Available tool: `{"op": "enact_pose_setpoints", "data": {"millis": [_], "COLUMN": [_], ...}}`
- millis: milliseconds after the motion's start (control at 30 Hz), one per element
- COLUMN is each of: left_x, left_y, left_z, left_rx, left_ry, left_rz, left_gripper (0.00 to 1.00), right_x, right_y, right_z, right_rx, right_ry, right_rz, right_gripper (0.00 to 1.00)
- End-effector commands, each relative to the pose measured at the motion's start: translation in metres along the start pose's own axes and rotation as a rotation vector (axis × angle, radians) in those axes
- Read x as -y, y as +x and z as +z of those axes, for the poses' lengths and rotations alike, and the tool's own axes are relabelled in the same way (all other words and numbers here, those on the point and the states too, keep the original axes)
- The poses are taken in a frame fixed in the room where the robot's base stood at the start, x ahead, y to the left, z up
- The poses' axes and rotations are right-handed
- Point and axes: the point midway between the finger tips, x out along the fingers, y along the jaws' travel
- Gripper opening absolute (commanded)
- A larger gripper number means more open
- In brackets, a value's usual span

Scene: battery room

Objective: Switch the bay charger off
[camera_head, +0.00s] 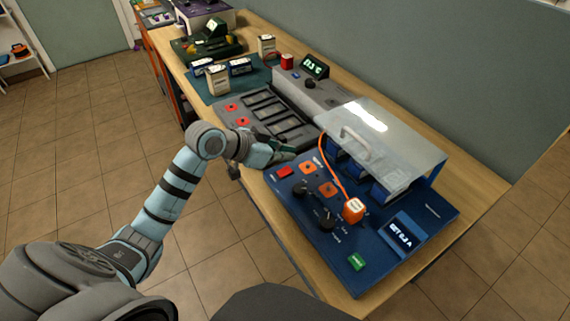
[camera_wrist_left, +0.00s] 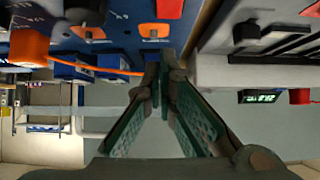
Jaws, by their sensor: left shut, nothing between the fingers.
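The bay charger is a blue unit (camera_head: 300,205) at the near end of the bench. It has a red button (camera_head: 284,171), two orange sockets (camera_head: 328,189), black knobs (camera_head: 328,219), a green button (camera_head: 357,262) and a lit display (camera_head: 402,235). An orange plug (camera_head: 353,209) with an orange cable sits on its panel. My left gripper (camera_head: 286,155) is shut and empty just beyond the red button. In the left wrist view its fingertips (camera_wrist_left: 160,55) are close to the blue panel, near the red button (camera_wrist_left: 170,8) and an orange socket (camera_wrist_left: 155,31). Whether they touch it is unclear. My right gripper is out of view.
A clear cover with a handle (camera_head: 388,142) stands over blue cells on the charger's back half. A grey slotted unit (camera_head: 238,121) and a grey box with a lit display (camera_head: 315,67) stand beyond. Batteries on a teal mat (camera_head: 258,77) lie farther back. Tiled floor (camera_head: 90,150) is clear.

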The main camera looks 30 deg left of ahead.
Motion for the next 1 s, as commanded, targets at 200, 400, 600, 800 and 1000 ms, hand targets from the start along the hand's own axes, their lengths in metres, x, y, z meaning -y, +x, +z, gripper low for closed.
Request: {"op": "enact_pose_setpoints", "data": {"millis": [200, 400, 600, 800, 1000], "left_x": [0.001, 0.001, 0.001, 0.002, 0.002], "left_y": [0.020, 0.022, 0.022, 0.024, 0.024], "left_z": [0.024, 0.026, 0.025, 0.027, 0.028], "left_rx": [0.005, 0.004, 0.006, 0.046, 0.046], "left_ry": [-0.001, 0.000, -0.001, -0.001, -0.001], "left_rz": [-0.002, -0.003, -0.003, -0.006, -0.006], "left_gripper": [0.00, 0.00, 0.00, 0.00, 0.00], "right_x": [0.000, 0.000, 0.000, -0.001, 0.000], "right_y": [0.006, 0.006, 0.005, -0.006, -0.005], "right_z": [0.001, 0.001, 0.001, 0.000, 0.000], "right_rx": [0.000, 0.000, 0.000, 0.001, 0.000], "right_ry": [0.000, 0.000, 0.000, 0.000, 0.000], "right_rz": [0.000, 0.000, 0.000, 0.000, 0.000], "right_gripper": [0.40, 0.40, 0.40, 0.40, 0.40]}}
